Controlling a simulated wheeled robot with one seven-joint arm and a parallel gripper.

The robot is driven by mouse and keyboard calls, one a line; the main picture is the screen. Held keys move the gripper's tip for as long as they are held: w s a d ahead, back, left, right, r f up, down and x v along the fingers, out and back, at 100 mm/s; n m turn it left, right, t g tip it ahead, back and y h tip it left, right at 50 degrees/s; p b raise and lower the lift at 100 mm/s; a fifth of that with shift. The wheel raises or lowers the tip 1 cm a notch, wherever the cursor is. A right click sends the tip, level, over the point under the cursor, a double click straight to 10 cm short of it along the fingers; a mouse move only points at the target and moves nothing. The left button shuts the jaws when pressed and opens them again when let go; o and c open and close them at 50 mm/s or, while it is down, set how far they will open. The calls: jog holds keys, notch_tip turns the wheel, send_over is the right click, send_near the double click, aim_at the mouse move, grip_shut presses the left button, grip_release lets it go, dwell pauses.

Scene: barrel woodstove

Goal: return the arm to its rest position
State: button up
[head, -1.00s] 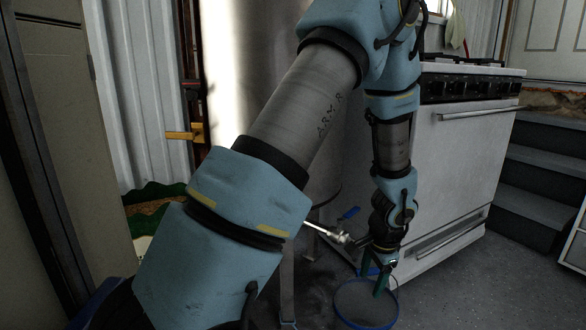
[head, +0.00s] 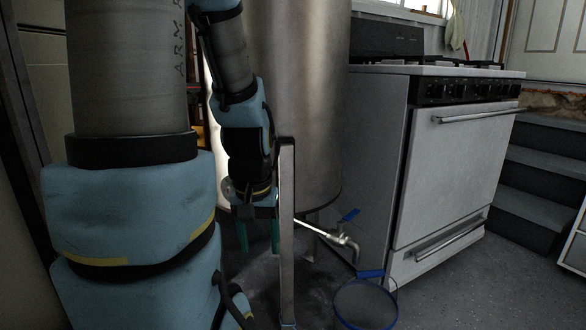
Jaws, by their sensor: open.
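My arm (head: 128,220), blue and grey, fills the left of the head view, with its forearm hanging down in front of the metal tank. My gripper (head: 258,237) points down beside an upright metal leg, to the left of it. Its two green fingers are apart with nothing seen between them. The leg's edge lies close to the right finger in the picture; I cannot tell whether they touch.
A tall metal tank (head: 305,90) stands behind the leg (head: 287,270). A spigot (head: 338,239) with a blue lever points right above a blue-rimmed round container (head: 338,306) on the floor. A white stove (head: 455,175) stands right. Grey floor (head: 465,285) is open at the front right.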

notch_tip(320, 180, up, 37)
jog(key=p, duration=3.5)
jog(key=shift+f, duration=0.15)
